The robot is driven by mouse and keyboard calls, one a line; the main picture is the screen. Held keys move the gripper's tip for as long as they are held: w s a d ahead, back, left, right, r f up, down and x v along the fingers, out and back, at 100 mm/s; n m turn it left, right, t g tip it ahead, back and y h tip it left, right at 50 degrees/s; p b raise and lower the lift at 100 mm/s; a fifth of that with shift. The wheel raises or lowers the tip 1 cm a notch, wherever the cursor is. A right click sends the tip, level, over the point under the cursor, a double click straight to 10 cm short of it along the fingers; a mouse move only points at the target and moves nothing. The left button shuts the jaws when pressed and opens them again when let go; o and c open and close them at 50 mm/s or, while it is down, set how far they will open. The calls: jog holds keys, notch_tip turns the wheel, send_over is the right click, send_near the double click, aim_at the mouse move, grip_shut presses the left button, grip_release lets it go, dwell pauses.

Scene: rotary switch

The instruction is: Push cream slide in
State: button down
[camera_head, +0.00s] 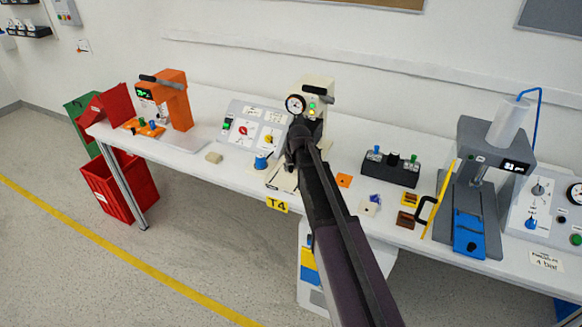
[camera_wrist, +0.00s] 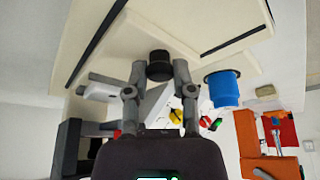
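The cream machine (camera_head: 318,88) with a round gauge stands at the middle of the bench in the head view. Its cream slide (camera_head: 281,180) shows low at the front, partly covered by my arm. In the wrist view the cream slide (camera_wrist: 130,40) fills the upper middle, with dark strips beside it and a black knob (camera_wrist: 159,66) at its edge. My gripper (camera_wrist: 160,72) has one finger on each side of this knob, and the fingers appear to touch it. In the head view my arm hides the fingertips and the knob.
A blue cup (camera_head: 261,162) stands close left of the slide; it also shows in the wrist view (camera_wrist: 223,88). A switch panel (camera_head: 251,130) and orange press (camera_head: 170,100) are farther left. Right are small blocks, a black button box (camera_head: 390,168) and a grey press (camera_head: 470,190).

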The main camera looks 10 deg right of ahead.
jog(key=shift+w+d, duration=0.4)
jog(key=shift+w, duration=0.2)
jog(key=shift+w+d, duration=0.4)
jog(key=shift+w, duration=0.2)
jog(key=shift+c, duration=2.3)
grip_release()
jog(key=shift+d, duration=0.1)
jog(key=shift+s, duration=0.1)
